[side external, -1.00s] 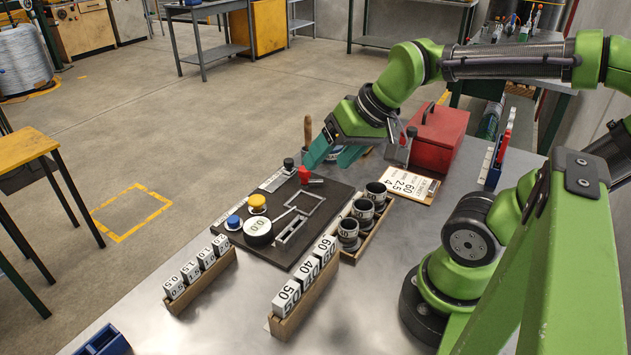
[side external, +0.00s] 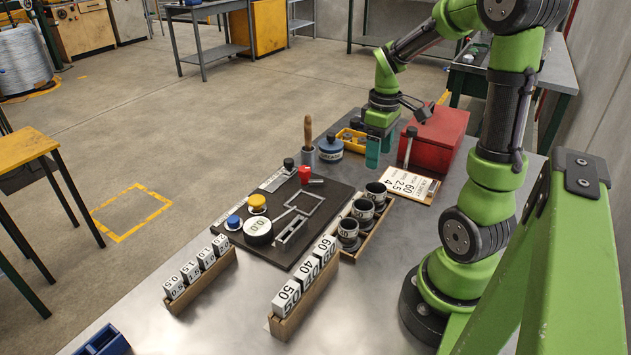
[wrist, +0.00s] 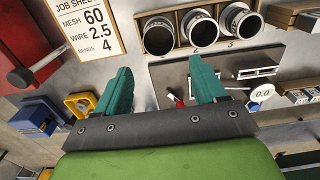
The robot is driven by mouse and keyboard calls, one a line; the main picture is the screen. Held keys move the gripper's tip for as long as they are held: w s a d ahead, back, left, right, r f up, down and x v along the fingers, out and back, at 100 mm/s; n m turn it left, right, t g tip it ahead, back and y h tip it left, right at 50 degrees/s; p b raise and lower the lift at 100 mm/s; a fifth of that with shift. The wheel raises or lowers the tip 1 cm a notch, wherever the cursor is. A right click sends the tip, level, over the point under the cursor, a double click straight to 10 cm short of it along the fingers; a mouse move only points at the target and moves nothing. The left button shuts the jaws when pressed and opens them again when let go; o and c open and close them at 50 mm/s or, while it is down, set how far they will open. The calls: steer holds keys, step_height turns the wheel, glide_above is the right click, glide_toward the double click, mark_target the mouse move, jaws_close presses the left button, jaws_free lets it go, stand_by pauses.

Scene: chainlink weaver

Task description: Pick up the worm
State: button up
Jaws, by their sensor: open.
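Nothing in view is clearly marked as the worm, and I cannot tell which thing it is. Three dark cylinders with pale rims (side external: 362,210) stand in a wooden rack; they also show in the wrist view (wrist: 197,28). A dark board (side external: 285,228) beside the rack carries a round dial (side external: 258,232) and metal parts. My gripper (side external: 378,160) points down beyond the rack, close to the red box. Its teal fingers are apart with nothing between them in the wrist view (wrist: 160,68).
The red box (side external: 435,135) stands right of my gripper. A job sheet (side external: 410,186) lies before it.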

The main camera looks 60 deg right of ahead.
glide_toward(376, 188)
step_height(376, 188, down, 3)
steer(key=a, duration=0.3)
steer(key=shift+s+d+f, duration=0.1)
steer(key=shift+s+f, duration=0.05)
steer(key=shift+f, duration=0.7)
steer(key=shift+s+d+f, duration=0.1)
steer(key=shift+f, duration=0.75)
steer(key=shift+s+d+f, duration=0.1)
steer(key=shift+s+f, duration=0.05)
steer(key=shift+f, duration=0.7)
steer(key=c, duration=1)
